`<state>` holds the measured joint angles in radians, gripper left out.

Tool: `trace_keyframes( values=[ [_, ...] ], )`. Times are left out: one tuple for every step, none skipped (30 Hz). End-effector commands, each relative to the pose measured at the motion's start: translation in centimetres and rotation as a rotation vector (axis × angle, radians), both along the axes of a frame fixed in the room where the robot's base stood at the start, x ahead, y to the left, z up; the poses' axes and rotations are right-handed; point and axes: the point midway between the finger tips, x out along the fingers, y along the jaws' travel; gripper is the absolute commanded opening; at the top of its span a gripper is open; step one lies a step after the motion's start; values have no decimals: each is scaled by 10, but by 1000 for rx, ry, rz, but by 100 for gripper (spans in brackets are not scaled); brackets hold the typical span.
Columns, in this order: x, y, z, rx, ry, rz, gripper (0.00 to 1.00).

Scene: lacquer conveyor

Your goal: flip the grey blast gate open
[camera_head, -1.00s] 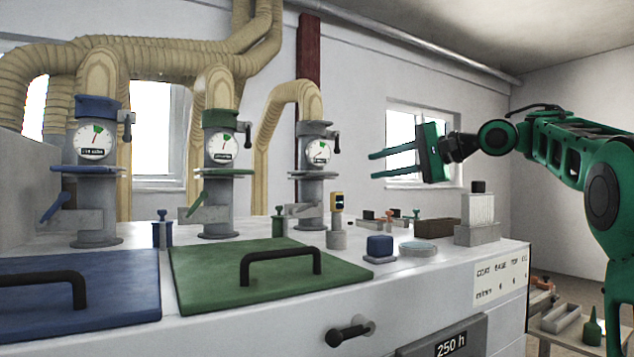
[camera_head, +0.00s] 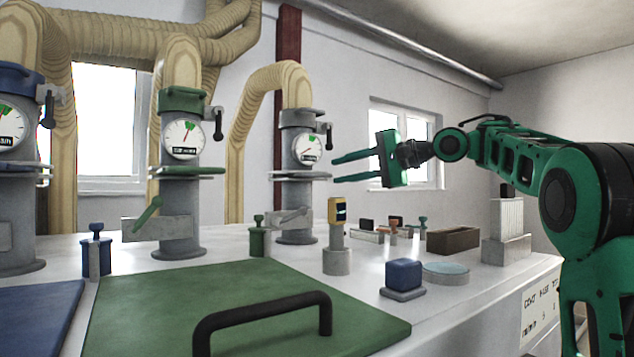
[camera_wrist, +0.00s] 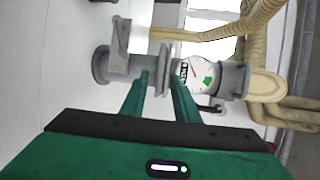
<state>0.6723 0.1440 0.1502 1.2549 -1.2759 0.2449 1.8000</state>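The grey blast gate (camera_head: 300,175) is a flat plate across the right-hand grey pipe, below a round gauge (camera_head: 308,149). A grey lever (camera_head: 292,215) sits on a plate low on this pipe and looks tilted. My gripper (camera_head: 336,169) is open and empty, its two green fingers pointing left toward the pipe just beside the gate's right side. In the wrist view the pipe lies sideways; the gate (camera_wrist: 163,55) and gauge (camera_wrist: 190,72) are ahead of my open fingertips (camera_wrist: 158,80). I cannot tell the exact gap.
The green gate (camera_head: 185,171) and blue gate (camera_head: 25,170) stand to the left. On the bench are a green lid (camera_head: 230,310) with a black handle, a yellow-topped post (camera_head: 337,235), a blue block (camera_head: 404,275), a round dish (camera_head: 446,272) and a brown box (camera_head: 453,239).

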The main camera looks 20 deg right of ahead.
Motion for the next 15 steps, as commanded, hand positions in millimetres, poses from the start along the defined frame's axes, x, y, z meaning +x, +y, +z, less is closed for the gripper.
trace_keyframes(
  values=[
    [7, 7, -2, 1, 1, 4, 28],
    [11, 11, -3, 2, 2, 5, 28],
    [17, 15, -5, 1, 2, 4, 28],
    [21, 19, -6, 1, 2, 3, 28],
    [25, 22, -7, 1, 2, 4, 28],
    [29, 26, -8, 1, 2, 3, 28],
    [33, 30, -9, 1, 2, 3, 28],
    [36, 33, -10, 1, 2, 4, 28],
    [41, 36, -11, 1, 2, 2, 28],
    [44, 38, -12, 1, 2, 2, 28],
    [46, 40, -12, 0, 2, 2, 28],
    [49, 42, -13, 1, 1, 0, 28],
    [51, 43, -13, 1, 1, 0, 28],
    [53, 45, -13, 0, 0, 0, 28],
    [54, 46, -13, 0, 0, -1, 28]
  ],
)
